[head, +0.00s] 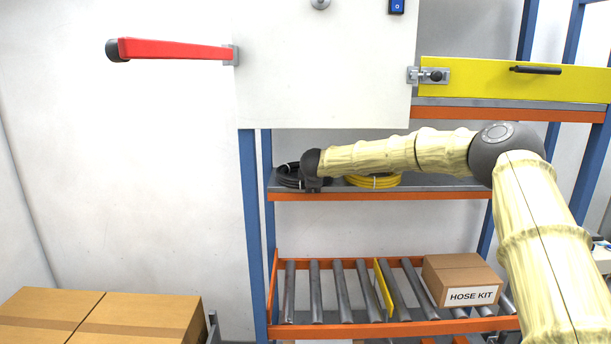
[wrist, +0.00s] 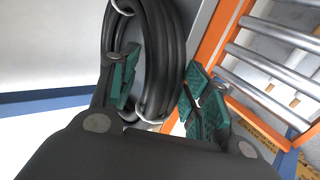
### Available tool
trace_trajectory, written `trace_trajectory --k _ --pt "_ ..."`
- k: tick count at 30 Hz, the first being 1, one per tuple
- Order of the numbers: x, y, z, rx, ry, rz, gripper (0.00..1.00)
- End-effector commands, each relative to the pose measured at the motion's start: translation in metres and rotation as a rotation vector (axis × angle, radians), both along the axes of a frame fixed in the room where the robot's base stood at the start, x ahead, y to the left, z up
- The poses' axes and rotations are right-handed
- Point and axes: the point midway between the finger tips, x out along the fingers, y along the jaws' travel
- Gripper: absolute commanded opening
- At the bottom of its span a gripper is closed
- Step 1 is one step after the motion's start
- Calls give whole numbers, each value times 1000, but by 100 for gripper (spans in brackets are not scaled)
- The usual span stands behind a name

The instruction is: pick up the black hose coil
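The black hose coil (head: 290,176) lies at the left end of the middle shelf in the head view, partly hidden by my gripper (head: 312,185). In the wrist view, the coil (wrist: 167,55) fills the upper middle, with light ties around it. My gripper (wrist: 160,88) is open there, its green-padded fingers apart. The near side of the coil runs between the two fingers in the picture, with the left finger over the coil's opening and the right finger by the orange shelf edge. I cannot tell whether either pad touches the hose.
A yellow hose coil (head: 373,181) lies to the right on the same shelf (head: 440,187), below my forearm. A white panel (head: 325,70) hangs above. A roller rack (head: 340,290) with a HOSE KIT box (head: 462,281) is below. Cardboard boxes (head: 100,318) stand lower left.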

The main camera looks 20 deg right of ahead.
Motion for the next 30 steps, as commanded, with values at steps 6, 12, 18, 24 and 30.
trace_trajectory --k 6,12,18,24,30 --pt "0 0 0 0 1 0 1" --pt "0 0 1 1 -1 -1 0" --pt "0 0 2 1 -1 -1 0" --pt "0 0 14 1 -3 0 0" --pt "0 0 35 2 -5 0 0"
